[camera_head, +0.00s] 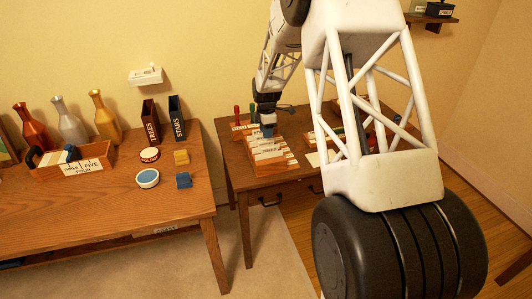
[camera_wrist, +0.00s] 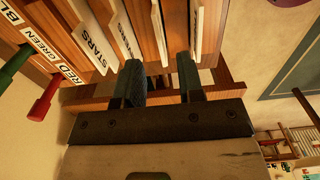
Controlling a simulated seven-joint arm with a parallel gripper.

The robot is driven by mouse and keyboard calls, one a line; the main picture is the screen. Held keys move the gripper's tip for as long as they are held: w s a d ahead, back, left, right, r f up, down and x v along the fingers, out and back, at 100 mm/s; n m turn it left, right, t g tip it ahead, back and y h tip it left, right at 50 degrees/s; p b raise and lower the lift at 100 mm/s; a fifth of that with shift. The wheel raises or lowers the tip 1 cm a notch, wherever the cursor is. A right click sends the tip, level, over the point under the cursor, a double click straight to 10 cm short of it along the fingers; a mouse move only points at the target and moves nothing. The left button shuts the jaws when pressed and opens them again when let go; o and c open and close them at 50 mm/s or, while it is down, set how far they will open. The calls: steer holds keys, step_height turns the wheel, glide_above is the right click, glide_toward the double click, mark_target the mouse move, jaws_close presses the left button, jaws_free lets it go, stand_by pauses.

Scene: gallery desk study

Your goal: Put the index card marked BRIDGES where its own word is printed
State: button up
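My gripper (camera_wrist: 162,85) has its two dark fingers apart, with a gap between them and nothing seen gripped. In the head view my gripper (camera_head: 268,130) is low over the back of a wooden card file (camera_head: 282,168) on the right desk. Several white cards (camera_head: 268,150) stand in it in rows. In the wrist view a divider marked STARS (camera_wrist: 95,42) and another white card (camera_wrist: 122,32) with an unclear word stand left of the fingers. A white card edge (camera_wrist: 160,30) shows beyond the gap. I cannot read BRIDGES on any card.
Red (camera_wrist: 46,98) and green (camera_wrist: 14,66) handles stand by a strip with RED and GREEN labels. On the left desk are vases (camera_head: 72,122), a wooden tray (camera_head: 104,152) with number labels, TREES (camera_head: 151,122) and STARS (camera_head: 177,118) holders, round pads and blocks. A gap separates the desks.

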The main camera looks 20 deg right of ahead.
mark_target(266, 146)
steer(key=shift+f, duration=1.25)
steer(key=shift+f, duration=2.65)
jaws_close()
